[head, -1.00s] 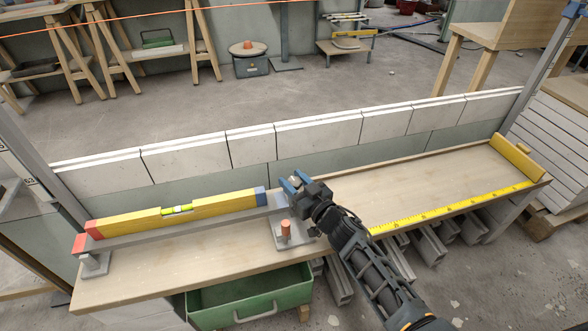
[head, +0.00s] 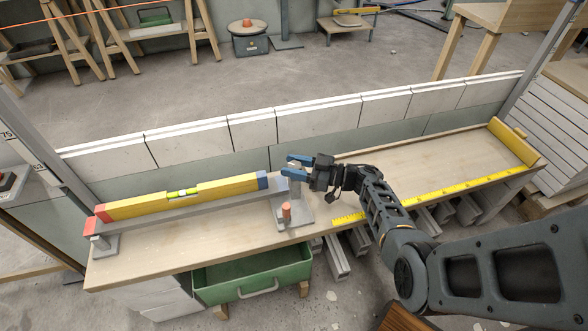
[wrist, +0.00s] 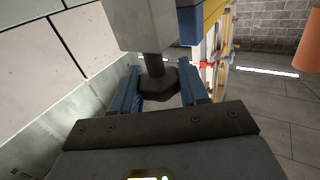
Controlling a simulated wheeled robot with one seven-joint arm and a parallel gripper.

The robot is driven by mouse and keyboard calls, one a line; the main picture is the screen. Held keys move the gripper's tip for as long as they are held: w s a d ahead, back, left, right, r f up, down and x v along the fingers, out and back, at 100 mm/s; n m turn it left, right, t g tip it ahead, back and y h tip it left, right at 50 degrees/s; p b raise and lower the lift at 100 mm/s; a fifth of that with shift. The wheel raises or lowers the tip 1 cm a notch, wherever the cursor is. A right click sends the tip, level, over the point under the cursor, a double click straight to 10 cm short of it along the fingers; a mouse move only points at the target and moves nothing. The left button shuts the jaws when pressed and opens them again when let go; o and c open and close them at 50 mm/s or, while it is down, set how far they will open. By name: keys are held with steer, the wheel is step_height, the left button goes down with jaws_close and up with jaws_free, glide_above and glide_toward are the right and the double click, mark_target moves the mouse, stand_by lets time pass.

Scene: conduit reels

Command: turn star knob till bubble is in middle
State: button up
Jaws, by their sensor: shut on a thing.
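A yellow spirit level (head: 135,207) with a blue right end and a red left end lies along a grey bar (head: 215,208) on the bench. Its green vial (head: 183,192) shows in the head view, but the bubble's exact place is too small to tell. The dark star knob (wrist: 157,82) hangs on a short stem below a grey block in the wrist view. My gripper (wrist: 162,92) has its blue fingers on both sides of the knob and is shut on it. In the head view my gripper (head: 296,166) is at the bar's right end; the knob is not clear there.
An orange-topped peg (head: 286,210) stands on the grey base plate just in front of my gripper. A yellow tape measure strip (head: 440,193) runs along the bench's right front edge. White blocks (head: 190,142) line the back. A green drawer (head: 250,272) hangs open below.

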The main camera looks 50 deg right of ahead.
steer(key=shift+n+g+y+b, duration=0.75)
steer(key=shift+n+y, duration=0.25)
steer(key=shift+y, duration=0.3)
steer(key=o, duration=1)
steer(key=shift+o, duration=0.2)
steer(key=v, duration=0.7)
steer(key=shift+s+d, duration=0.2)
steer(key=shift+s, duration=0.1)
